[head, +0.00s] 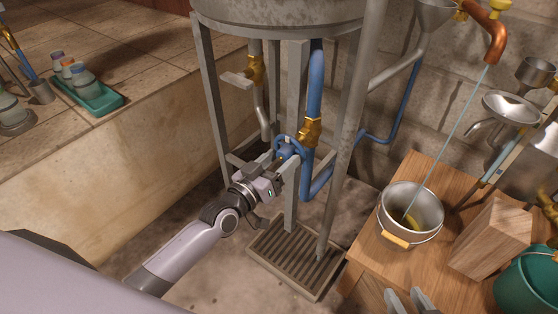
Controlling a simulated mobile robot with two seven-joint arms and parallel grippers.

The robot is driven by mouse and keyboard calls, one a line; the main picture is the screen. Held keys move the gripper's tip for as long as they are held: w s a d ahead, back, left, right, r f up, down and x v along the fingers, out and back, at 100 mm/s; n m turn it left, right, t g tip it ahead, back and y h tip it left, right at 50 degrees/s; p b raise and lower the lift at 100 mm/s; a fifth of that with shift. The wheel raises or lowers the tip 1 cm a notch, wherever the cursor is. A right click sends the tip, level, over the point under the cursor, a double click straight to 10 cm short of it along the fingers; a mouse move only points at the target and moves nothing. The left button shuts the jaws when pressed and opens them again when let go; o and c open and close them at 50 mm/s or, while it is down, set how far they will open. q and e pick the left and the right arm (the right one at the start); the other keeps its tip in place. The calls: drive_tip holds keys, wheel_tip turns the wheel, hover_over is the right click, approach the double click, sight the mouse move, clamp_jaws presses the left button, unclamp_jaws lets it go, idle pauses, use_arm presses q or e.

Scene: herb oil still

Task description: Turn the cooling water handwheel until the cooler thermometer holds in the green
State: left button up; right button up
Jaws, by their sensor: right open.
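The blue handwheel (288,146) sits beside a brass valve (309,132) on the blue pipe (316,80) below the metal vessel (280,12). My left gripper (278,162) is right at the handwheel, its fingers close to the wheel's near side. The fingers and wheel overlap in the picture, so I cannot tell whether they grip it. My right gripper (408,300) shows only its two fingertips at the bottom edge, apart and empty. I see no readable cooler thermometer in this view.
A thin stream runs from a copper spout (497,38) into a metal bucket (425,205) holding yellowish liquid on a wooden bench (378,262). Frame legs (345,130) stand close around the handwheel. A floor grate (270,262) lies below. A green bucket (528,290) stands at right.

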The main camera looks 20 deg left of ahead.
drive_tip(key=shift+r, duration=0.1)
use_arm(q)
drive_tip(key=shift+s+a, duration=0.1)
drive_tip(key=shift+s, duration=0.1)
drive_tip(key=p+v, duration=0.1)
drive_tip(key=v, duration=0.5)
drive_tip(key=shift+s+p, duration=0.35)
use_arm(e)
drive_tip(key=shift+s+d+f+g, duration=0.35)
drive_tip(key=shift+d+f, duration=0.1)
drive_tip(key=shift+d, duration=0.1)
drive_tip(key=shift+w+r, duration=0.1)
